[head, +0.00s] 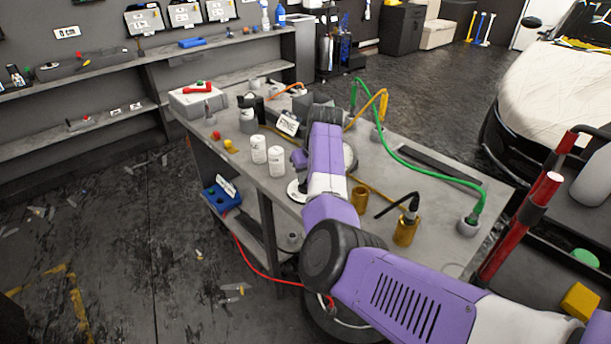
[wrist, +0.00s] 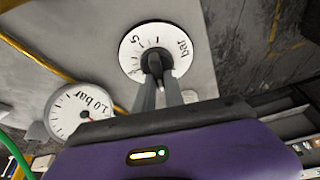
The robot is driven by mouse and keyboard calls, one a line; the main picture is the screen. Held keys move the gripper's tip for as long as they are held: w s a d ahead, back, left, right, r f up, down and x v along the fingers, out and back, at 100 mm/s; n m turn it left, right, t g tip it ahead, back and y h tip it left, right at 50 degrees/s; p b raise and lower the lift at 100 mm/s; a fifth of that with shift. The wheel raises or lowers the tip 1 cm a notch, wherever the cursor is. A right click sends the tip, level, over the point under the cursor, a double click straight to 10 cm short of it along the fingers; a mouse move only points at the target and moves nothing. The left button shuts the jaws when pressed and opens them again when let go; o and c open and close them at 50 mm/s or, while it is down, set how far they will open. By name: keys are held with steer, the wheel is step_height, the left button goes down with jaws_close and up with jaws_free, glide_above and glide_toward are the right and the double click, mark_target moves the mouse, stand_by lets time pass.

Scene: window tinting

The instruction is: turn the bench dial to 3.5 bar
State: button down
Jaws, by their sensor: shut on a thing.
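The bench dial (wrist: 132,52) is a white round plate with black ticks, a "5" and "bar", in the upper middle of the wrist view. Its dark centre knob (wrist: 152,60) sits between the fingertips of my gripper (wrist: 156,76), which is shut on it. The knob's pointer is hidden, so I cannot read its setting. A white gauge (wrist: 66,112) beside the dial is marked "1.0 bar" and has a red needle; my gripper body covers part of it. In the head view the dial's white edge (head: 293,191) shows beside my arm, which hides my fingers.
The grey bench (head: 440,205) also holds two white canisters (head: 276,161), a "FINE" card (head: 288,123), a brass cup (head: 360,197), and a brass pot (head: 405,232) with a black hooked tool. A green hose (head: 410,168) arches over its right side. A red-handled cart stands at the right.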

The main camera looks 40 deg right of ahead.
steer(key=m+h, duration=0.1)
steer(key=m, duration=0.2)
steer(key=m+g+h, duration=0.1)
steer(key=m, duration=0.1)
steer(key=shift+d+f+m, duration=0.1)
steer(key=shift+m, duration=0.3)
steer(key=m+b, duration=0.2)
steer(key=m+g+h+b, duration=0.1)
steer(key=m+b, duration=0.1)
steer(key=m, duration=0.1)
steer(key=shift+s+f+m+g, duration=0.1)
steer(key=shift+f+m+g, duration=0.05)
steer(key=shift+m+g, duration=0.15)
steer(key=m+g+b, duration=0.1)
steer(key=m+b, duration=0.1)
steer(key=b, duration=0.1)
steer(key=m+b, duration=0.2)
steer(key=shift+s+d+f+g+h+b, duration=0.1)
steer(key=shift+g+h+b, duration=0.2)
steer(key=shift+g+b, duration=0.1)
steer(key=m+b, duration=0.2)
steer(key=b, duration=0.1)
steer(key=shift+s+g+b, duration=0.1)
steer(key=shift+g+b, duration=0.25)
steer(key=shift+g, duration=0.05)
steer(key=shift+r+m+b, duration=0.3)
steer(key=shift+m+b, duration=0.5)
steer(key=shift+b, duration=0.3)
